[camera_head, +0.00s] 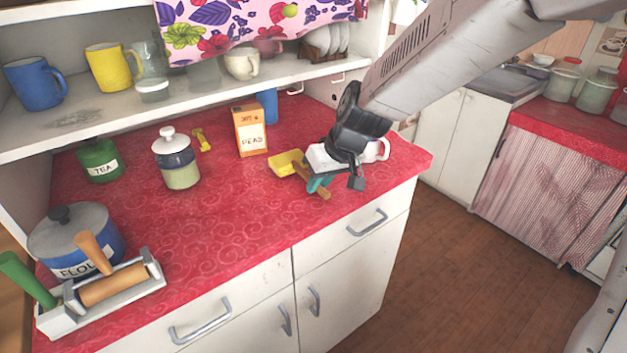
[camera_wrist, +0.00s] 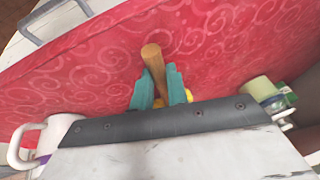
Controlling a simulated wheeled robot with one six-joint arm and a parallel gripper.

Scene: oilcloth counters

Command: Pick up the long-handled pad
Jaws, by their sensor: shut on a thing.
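The long-handled pad has a yellow head (camera_head: 286,162) and a brown wooden handle (camera_head: 323,193). In the head view it is at the right part of the red counter, near the front edge. My gripper (camera_head: 317,184) has teal fingers, which are shut around the handle. In the wrist view the handle (camera_wrist: 151,58) sticks out between the fingers of my gripper (camera_wrist: 158,88), and only bits of yellow show behind them. I cannot tell whether the pad touches the counter.
A white mug (camera_head: 381,149) stands close behind my gripper. An orange box (camera_head: 250,132) and a blue cup (camera_head: 267,105) stand behind the pad. A lidded jar (camera_head: 177,165), a green tea tin (camera_head: 99,161) and a flour pot (camera_head: 75,240) are left. The counter's front middle is clear.

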